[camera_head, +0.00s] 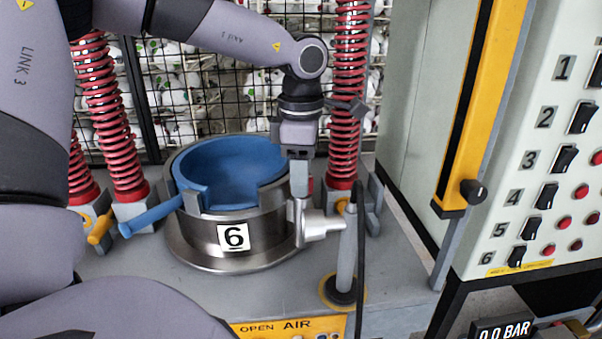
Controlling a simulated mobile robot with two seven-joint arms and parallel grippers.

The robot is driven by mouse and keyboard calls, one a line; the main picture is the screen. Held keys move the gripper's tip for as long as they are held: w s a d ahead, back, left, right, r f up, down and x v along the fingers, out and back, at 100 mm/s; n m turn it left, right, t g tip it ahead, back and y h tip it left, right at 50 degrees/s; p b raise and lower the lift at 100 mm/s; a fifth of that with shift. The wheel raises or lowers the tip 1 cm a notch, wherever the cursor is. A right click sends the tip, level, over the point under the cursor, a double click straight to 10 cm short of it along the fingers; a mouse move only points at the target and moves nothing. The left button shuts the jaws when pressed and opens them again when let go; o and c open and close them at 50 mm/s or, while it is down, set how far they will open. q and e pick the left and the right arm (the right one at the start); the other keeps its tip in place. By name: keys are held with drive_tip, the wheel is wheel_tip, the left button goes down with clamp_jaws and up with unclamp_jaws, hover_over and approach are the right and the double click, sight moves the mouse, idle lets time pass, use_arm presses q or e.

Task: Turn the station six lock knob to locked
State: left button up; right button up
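The station six pot is a round metal ring (198,239) with a blue insert (232,167) and a "6" label on its front. A light grey fitting (318,225) sits at its right side. My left gripper (300,190) points down over this right side, with its fingers at or just above the fitting. Whether they touch it, and how far apart they are, I cannot tell. The gripper covers part of the rim there. I cannot clearly make out the lock knob or its setting; it may be hidden behind the fingers. My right gripper is out of view.
Red coil springs on posts (346,95) stand behind the pot. A grey rod (347,250) with a black cable stands close right of the gripper. A blue handle (150,215) sticks out left. A switch panel numbered 1 to 6 (540,150) is at the right.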

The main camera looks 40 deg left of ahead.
use_arm(q)
drive_tip(key=shift+m, duration=0.4)
drive_tip(key=m+b, duration=0.1)
drive_tip(key=m, duration=0.2)
drive_tip(key=shift+m, duration=0.3)
drive_tip(key=m, duration=0.5)
drive_tip(key=shift+w+m, duration=0.15)
drive_tip(key=shift+m, duration=0.55)
drive_tip(key=o, duration=0.8)
drive_tip(key=shift+c, duration=0.2)
